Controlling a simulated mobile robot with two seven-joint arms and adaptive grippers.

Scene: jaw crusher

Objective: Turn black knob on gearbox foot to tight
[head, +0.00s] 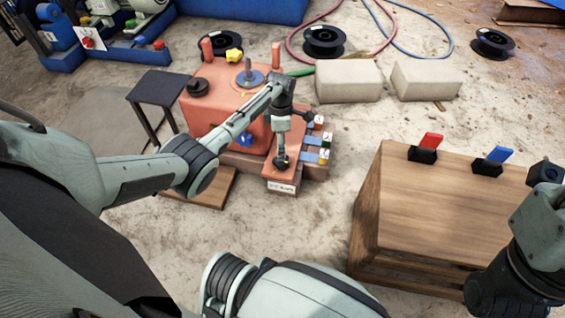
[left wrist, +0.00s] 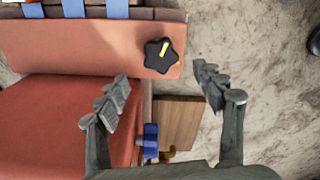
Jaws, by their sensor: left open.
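The black star-shaped knob (left wrist: 160,55) with a yellow pointer line sits on the orange gearbox foot (left wrist: 95,45) in the left wrist view. The line slants up and slightly right. In the head view the knob (head: 281,162) is small and partly covered by my left gripper (head: 281,152). In the left wrist view the left gripper (left wrist: 161,76) is open, one finger on each side of the knob's column in the picture. Nothing is between its fingertips; the knob lies just beyond them. Whether they touch the foot is unclear.
The orange gearbox (head: 215,105) carries a yellow knob (head: 234,54), a black knob (head: 197,87) and a blue knob (head: 244,140). Blue tabs (head: 312,140) lie beside the foot. A wooden crate (head: 440,205) with red and blue levers stands right. Floor between is clear.

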